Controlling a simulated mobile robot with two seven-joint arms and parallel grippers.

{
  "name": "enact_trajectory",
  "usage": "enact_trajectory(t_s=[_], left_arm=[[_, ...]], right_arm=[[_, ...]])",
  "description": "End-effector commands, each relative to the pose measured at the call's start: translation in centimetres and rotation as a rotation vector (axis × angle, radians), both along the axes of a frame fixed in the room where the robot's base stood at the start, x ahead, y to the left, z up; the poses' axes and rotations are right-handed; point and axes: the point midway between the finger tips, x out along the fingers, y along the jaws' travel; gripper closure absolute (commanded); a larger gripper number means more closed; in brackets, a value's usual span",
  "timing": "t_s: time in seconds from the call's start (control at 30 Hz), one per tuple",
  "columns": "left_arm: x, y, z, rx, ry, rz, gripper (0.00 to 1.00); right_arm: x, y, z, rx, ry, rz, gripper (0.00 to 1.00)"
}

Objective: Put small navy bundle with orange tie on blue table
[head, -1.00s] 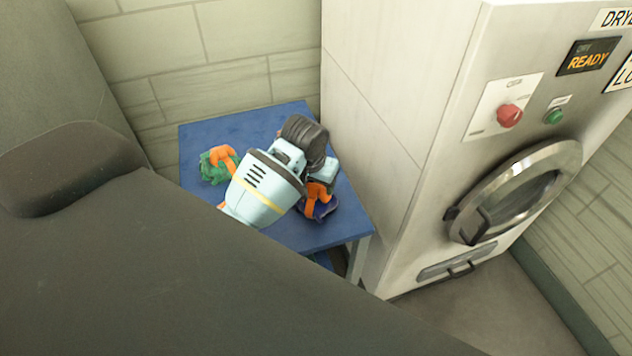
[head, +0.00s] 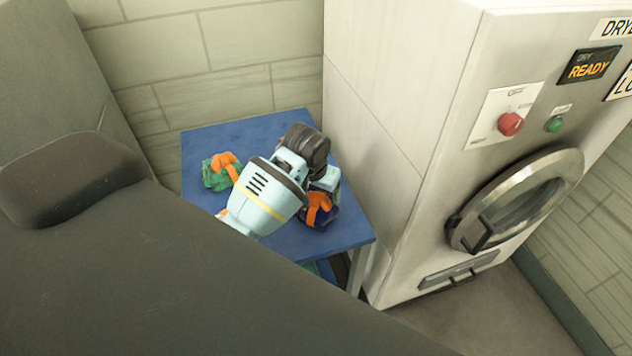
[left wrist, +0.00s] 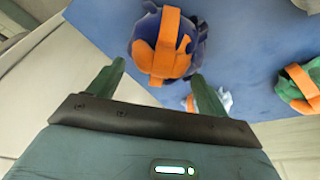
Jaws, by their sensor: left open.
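The small navy bundle with the orange tie (head: 319,213) sits on the blue table (head: 215,137), near its right edge. It also shows in the left wrist view (left wrist: 182,62), just beyond the fingertips. My left gripper (left wrist: 158,75) is open, with its two green fingers apart and the bundle ahead of the gap between them. In the head view, my left wrist partly covers the area beside the bundle, and the fingers are hard to make out. My right gripper is not in view.
A green bundle with an orange tie (head: 220,172) lies on the table's left side. A pale bundle (left wrist: 222,98) shows partly in the left wrist view, behind a finger. The dryer (head: 390,140) stands close to the table's right side. Tiled wall is behind.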

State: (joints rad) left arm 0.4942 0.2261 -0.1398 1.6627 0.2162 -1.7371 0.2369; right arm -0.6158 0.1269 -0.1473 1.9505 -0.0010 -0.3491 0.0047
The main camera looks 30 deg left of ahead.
Motion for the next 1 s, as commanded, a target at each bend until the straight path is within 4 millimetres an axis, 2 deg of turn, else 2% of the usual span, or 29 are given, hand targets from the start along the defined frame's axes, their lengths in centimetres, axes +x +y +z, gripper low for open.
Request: enact_trajectory(t_s=[0.17,0.4,0.53,0.7,1.0], left_arm=[[-0.5,0.0,2.3,0.001,-0.006,0.000,0.22],[-1.8,-0.2,7.3,0.000,-0.008,0.000,0.22],[-2.3,0.0,9.1,0.006,-0.007,-0.002,0.22],[-2.6,-0.1,10.6,0.006,-0.011,-0.003,0.22],[-3.1,-0.2,11.6,0.001,-0.003,-0.001,0.22]], right_arm=[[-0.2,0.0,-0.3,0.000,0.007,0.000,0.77],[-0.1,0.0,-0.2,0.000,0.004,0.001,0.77],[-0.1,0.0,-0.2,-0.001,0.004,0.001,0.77],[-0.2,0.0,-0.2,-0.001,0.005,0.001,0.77],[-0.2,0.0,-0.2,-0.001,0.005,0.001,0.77]])
